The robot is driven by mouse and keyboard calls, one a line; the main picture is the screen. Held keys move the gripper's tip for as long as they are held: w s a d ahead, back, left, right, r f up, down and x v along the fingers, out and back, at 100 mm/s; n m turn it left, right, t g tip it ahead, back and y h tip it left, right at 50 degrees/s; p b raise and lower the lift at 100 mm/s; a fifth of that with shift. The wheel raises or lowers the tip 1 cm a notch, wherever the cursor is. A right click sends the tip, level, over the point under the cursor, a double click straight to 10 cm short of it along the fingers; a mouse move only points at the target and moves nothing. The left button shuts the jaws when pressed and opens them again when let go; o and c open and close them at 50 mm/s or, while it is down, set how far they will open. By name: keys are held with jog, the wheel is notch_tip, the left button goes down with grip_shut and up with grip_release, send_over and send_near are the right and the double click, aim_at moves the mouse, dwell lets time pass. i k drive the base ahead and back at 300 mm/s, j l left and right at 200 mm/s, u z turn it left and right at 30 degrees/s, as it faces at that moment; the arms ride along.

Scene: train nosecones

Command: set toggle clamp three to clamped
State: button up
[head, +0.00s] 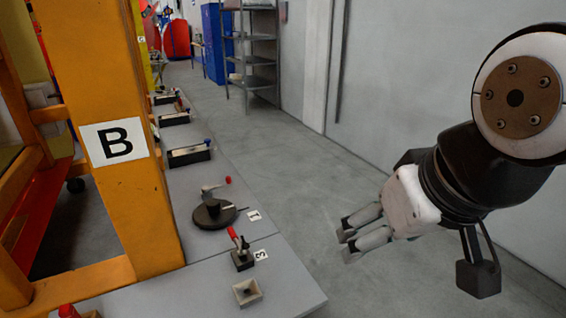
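Toggle clamp three (243,261) is a small dark block with a red-tipped handle, near the front end of the grey bench in the head view. Its red handle stands up and leans to the left. A white tag with the number 3 (261,254) lies just right of it. I cannot tell whether its jaw presses on anything. My gripper (347,238) is in the air to the right of the bench, apart from the clamp. Its two grey fingers point left toward the bench with a gap between them, and nothing shows between them.
A round black device with a red-knobbed crank (214,213) stands behind the clamp, beside tag 1 (254,214). A small pale square box (247,291) sits in front. An orange post marked B (118,150) rises on the left. The floor (300,180) right of the bench is clear.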

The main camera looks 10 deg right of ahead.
aim_at(236, 236)
jog(key=i+l+u, duration=0.45)
jog(key=i+l, duration=0.5)
jog(key=l, duration=0.1)
